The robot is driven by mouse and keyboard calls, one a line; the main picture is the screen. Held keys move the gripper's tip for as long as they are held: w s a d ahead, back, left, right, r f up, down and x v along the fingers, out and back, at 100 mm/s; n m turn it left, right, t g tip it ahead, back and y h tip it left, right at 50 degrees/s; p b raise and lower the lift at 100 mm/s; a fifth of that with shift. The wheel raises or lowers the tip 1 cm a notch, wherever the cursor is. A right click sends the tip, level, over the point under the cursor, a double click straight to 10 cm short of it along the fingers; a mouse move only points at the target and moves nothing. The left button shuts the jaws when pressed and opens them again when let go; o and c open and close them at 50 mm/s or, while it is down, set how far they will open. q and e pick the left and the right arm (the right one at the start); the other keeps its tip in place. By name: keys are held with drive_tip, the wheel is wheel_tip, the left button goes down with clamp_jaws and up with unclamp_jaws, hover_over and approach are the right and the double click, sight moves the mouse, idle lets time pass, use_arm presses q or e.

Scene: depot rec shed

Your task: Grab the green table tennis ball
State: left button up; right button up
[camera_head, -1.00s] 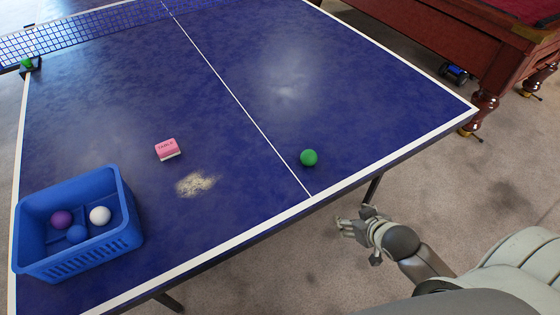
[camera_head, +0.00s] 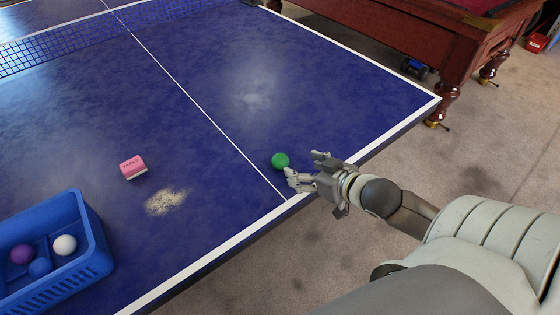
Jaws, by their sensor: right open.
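The green table tennis ball (camera_head: 280,160) lies on the blue table tennis table (camera_head: 340,72), near its front edge and just right of the white centre line. My right gripper (camera_head: 303,167) is open and empty over the table edge. Its fingers point left toward the ball, with the fingertips close to the ball's right side. One finger is nearer the camera and one is farther away. The ball is not between the fingers as far as I can tell. My left gripper is not in view.
A blue basket (camera_head: 93,232) with purple, white and blue balls stands at the left. A pink-and-white eraser block (camera_head: 133,167) and a pale dusty patch (camera_head: 166,202) lie on the table. The net (camera_head: 60,52) crosses the far left. A wooden pool table (camera_head: 400,38) stands behind.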

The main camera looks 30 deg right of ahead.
sight(285, 162)
drive_tip(key=x, duration=1)
drive_tip(key=shift+w+f+b, duration=0.15)
drive_tip(key=shift+w+b, duration=0.05)
drive_tip(key=shift+b, duration=0.1)
drive_tip(key=c, duration=0.9)
